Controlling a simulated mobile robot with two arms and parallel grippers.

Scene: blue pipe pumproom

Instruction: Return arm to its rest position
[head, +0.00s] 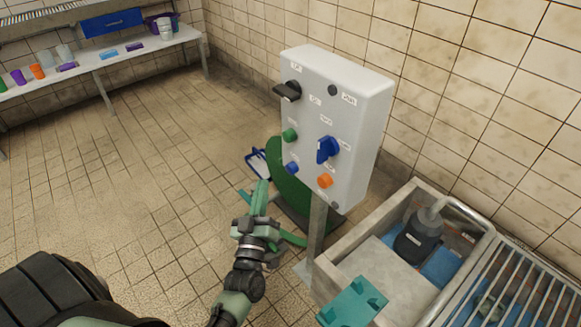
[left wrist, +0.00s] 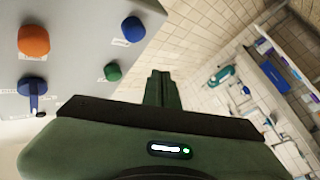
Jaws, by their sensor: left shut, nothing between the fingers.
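My left gripper (head: 260,197) is shut and empty. It is in the lower middle of the head view, in front of and below the white control box, apart from it. It also shows in the left wrist view (left wrist: 161,85), with its fingers together. The control box (head: 350,95) stands on a post. It carries a black knob (head: 288,91), a blue knob (head: 327,150), a green button (head: 290,135), a blue button (head: 292,168) and an orange button (head: 325,181). In the left wrist view the orange button (left wrist: 34,40) and blue button (left wrist: 133,29) are close.
A stone basin (head: 335,272) with a dark bottle (head: 418,236) and a metal rack (head: 505,290) stands at the lower right. A green object (head: 285,180) is behind the post. A bench (head: 95,62) with cups is at the back left. The tiled floor to the left is clear.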

